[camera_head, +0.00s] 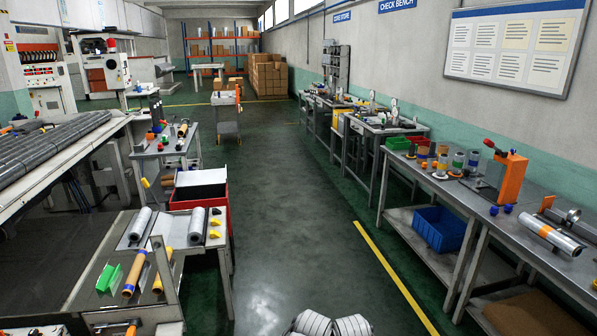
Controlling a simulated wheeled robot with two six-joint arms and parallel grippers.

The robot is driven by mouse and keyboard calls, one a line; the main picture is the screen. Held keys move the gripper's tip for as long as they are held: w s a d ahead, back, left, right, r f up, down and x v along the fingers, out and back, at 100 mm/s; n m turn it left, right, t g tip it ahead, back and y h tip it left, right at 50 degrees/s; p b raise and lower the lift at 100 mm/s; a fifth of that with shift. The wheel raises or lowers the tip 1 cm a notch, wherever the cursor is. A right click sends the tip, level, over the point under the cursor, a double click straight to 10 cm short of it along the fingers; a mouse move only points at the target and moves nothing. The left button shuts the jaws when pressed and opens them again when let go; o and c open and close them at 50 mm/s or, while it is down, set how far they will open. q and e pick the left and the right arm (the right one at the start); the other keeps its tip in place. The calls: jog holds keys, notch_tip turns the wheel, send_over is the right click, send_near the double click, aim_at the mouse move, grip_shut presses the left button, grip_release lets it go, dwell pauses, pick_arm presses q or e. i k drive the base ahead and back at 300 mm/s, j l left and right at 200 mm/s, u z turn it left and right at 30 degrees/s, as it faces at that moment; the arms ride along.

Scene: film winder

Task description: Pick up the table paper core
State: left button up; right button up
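Two brown tubes that look like paper cores lie at the near left. One brown tube (135,273) rests beside a green block on the near left table (112,237). The second brown tube (163,270) lies just right of it, partly hidden by a slanted panel edge. Which of the two is the table paper core, I cannot tell. Neither of my grippers shows in the head view. Nothing is seen touching the tubes.
Silver rolls (196,226) lie on the same table. A red bin (205,190) stands behind it. A long workbench (480,200) with tools runs along the right, a blue crate (439,229) beneath it.

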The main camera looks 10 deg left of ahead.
aim_at(183, 130)
jog(key=i+u, duration=0.15)
jog(key=i, duration=1.7)
jog(key=i+z, duration=0.1)
jog(key=i, duration=1.85)
jog(key=i+u, duration=0.25)
jog(key=i, duration=0.3)
jog(key=i+l+u, duration=0.1)
jog(key=i+u, duration=0.15)
jog(key=i, duration=0.25)
jog(key=i+l+u, duration=0.25)
jog(key=i, duration=0.3)
jog(key=i+u, duration=0.45)
jog(key=i+l+u, duration=0.25)
jog(key=i+u, duration=0.2)
jog(key=i+l+u, duration=0.3)
jog(key=u, duration=0.15)
jog(key=i+l+u, duration=0.1)
jog(key=u, duration=0.3)
jog(key=i+l+u, duration=0.1)
jog(key=u, duration=0.35)
jog(key=i+l+u, duration=0.1)
jog(key=l+u, duration=0.15)
jog(key=u, duration=0.15)
jog(key=i+l+u, duration=0.25)
jog(key=l, duration=0.4)
jog(key=l+u, duration=0.25)
jog(key=l, duration=0.4)
jog(key=l+u, duration=0.25)
jog(key=l, duration=0.45)
jog(key=i+l, duration=0.05)
